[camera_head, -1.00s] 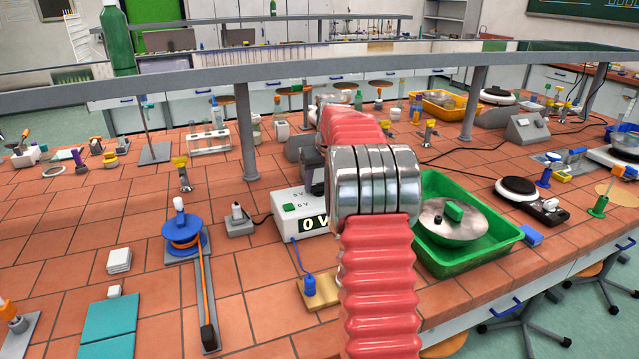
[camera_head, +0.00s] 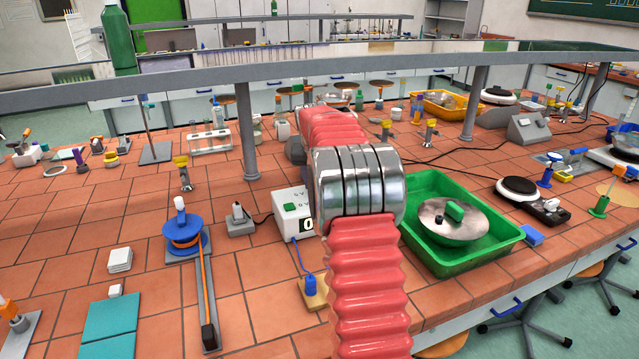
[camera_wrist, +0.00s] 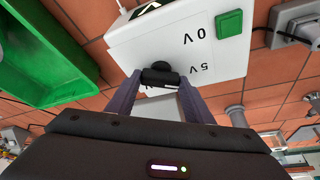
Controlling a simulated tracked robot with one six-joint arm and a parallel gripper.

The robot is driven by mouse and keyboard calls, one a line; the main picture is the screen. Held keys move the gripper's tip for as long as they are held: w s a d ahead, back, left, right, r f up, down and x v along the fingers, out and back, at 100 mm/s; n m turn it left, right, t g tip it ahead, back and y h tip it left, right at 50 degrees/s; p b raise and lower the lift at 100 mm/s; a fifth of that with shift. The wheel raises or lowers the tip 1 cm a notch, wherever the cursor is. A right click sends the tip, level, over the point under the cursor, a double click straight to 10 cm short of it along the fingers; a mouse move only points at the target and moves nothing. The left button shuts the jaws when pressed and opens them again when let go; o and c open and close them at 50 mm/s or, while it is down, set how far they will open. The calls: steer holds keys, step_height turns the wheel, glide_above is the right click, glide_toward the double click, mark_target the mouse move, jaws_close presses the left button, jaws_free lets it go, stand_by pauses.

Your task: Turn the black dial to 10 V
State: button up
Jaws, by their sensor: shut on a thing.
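In the wrist view the box (camera_wrist: 150,45) appears upside down, with 0 V and 5 V marks beside the black dial (camera_wrist: 160,70). My gripper (camera_wrist: 161,82) is shut on the black dial, one finger on each side. The dial's pointer direction cannot be made out. In the head view my arm hides the gripper and the dial.
A green tray (camera_head: 415,240) with a metal lid (camera_head: 440,232) stands close to the right of the box. A blue plug on a wooden block (camera_head: 314,292) lies in front. A grey socket block (camera_head: 239,225) is at left. A grey rail (camera_head: 300,68) crosses behind.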

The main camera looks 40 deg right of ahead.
steer(key=m, duration=0.2)
steer(key=m+g, duration=0.1)
steer(key=m, duration=0.1)
steer(key=m+g+h, duration=0.1)
steer(key=m, duration=0.1)
steer(key=shift+w+a, duration=0.15)
steer(key=shift+w, duration=0.15)
steer(key=m+g, duration=0.2)
steer(key=m, duration=0.3)
steer(key=shift+w+m, duration=0.15)
steer(key=shift+m, duration=0.15)
steer(key=o, duration=1)
steer(key=shift+g, duration=0.3)
steer(key=shift+o, duration=0.2)
steer(key=shift+r, duration=0.1)
steer(key=v, duration=0.7)
steer(key=shift+a+r, duration=0.15)
steer(key=shift+r, duration=0.05)
